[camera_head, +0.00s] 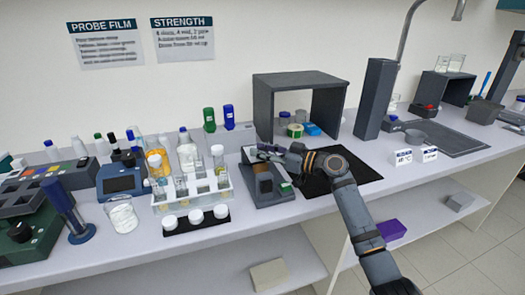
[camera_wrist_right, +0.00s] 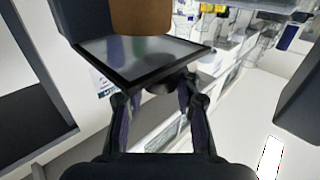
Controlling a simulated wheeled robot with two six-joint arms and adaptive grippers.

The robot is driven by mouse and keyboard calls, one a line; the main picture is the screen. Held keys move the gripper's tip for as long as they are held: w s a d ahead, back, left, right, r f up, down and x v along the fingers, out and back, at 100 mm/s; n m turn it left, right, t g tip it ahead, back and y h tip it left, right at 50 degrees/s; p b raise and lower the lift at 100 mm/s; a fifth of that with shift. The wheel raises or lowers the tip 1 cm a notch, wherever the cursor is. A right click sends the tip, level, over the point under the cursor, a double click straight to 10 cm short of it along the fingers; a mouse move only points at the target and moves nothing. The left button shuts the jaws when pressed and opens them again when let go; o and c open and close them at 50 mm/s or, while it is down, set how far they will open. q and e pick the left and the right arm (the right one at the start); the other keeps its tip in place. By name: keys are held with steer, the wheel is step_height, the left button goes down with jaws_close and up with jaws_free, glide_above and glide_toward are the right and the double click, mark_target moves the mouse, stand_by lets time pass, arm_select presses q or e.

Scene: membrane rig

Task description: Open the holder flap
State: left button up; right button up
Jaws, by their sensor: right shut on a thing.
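The holder (camera_head: 268,188) is a dark grey device with a brown part and a small green display, standing on the bench left of the black mat. Its flap (camera_wrist_right: 140,58) shows in the wrist view as a dark frame around a translucent pane, with a rounded tab at its near edge. My right gripper (camera_head: 263,152) is at the top of the holder. In the wrist view its fingers (camera_wrist_right: 158,92) are shut on the flap at that tab. The flap's exact angle to the holder is hard to tell, as the gripper partly covers it. My left gripper is not in view.
A clear rack (camera_head: 190,200) with vials and white-capped jars stands close to the left of the holder. A dark open-fronted box (camera_head: 262,102) stands behind it. A black mat (camera_head: 345,175) lies to the right, under my right arm.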

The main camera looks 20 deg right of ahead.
jaws_close()
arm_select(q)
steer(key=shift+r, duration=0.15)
arm_select(e)
steer(key=shift+r, duration=0.1)
